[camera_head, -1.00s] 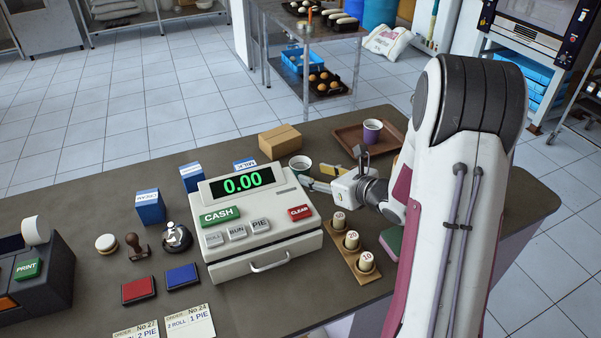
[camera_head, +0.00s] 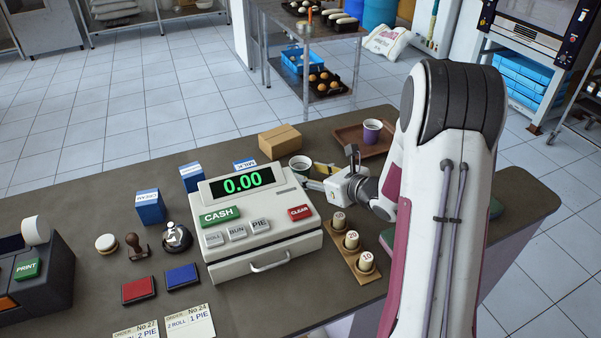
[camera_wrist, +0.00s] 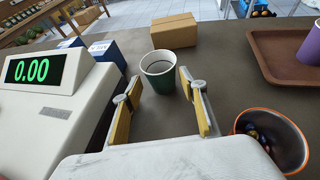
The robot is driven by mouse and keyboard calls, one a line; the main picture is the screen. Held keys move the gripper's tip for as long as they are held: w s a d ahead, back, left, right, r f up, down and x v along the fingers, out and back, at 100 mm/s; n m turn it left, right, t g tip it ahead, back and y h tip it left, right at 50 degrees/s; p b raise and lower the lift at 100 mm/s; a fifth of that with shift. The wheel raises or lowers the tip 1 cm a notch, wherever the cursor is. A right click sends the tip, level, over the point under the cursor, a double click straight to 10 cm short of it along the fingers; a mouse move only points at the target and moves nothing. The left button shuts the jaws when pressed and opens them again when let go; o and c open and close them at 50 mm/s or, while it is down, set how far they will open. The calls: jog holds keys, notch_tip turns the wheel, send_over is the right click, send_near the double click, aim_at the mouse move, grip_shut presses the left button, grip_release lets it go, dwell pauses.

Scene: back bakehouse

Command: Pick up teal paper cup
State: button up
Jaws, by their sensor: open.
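The teal paper cup (camera_wrist: 158,76) stands upright on the counter in the wrist view, with a white rim and an open top. In the head view the cup (camera_head: 300,165) stands just behind the right end of the till. My gripper (camera_wrist: 157,90) is open, its two yellow-padded fingers apart on either side of the cup's near part. I cannot tell whether they touch it. In the head view my gripper (camera_head: 314,184) comes in low from the right, close to the cup.
The till (camera_head: 258,215) is close on the left. A cardboard box (camera_wrist: 174,30) stands behind the cup. A purple cup (camera_head: 372,131) sits on a brown tray (camera_head: 347,139) at the right. An orange-rimmed bowl (camera_wrist: 270,140) is right of my gripper.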

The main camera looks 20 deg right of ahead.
aim_at(307, 172)
jog(key=shift+x, duration=2.6)
jog(key=shift+d, duration=0.1)
jog(key=c, duration=0.4)
jog(key=shift+r, duration=0.15)
notch_tip(307, 172, up, 10)
jog(key=shift+f, duration=0.25)
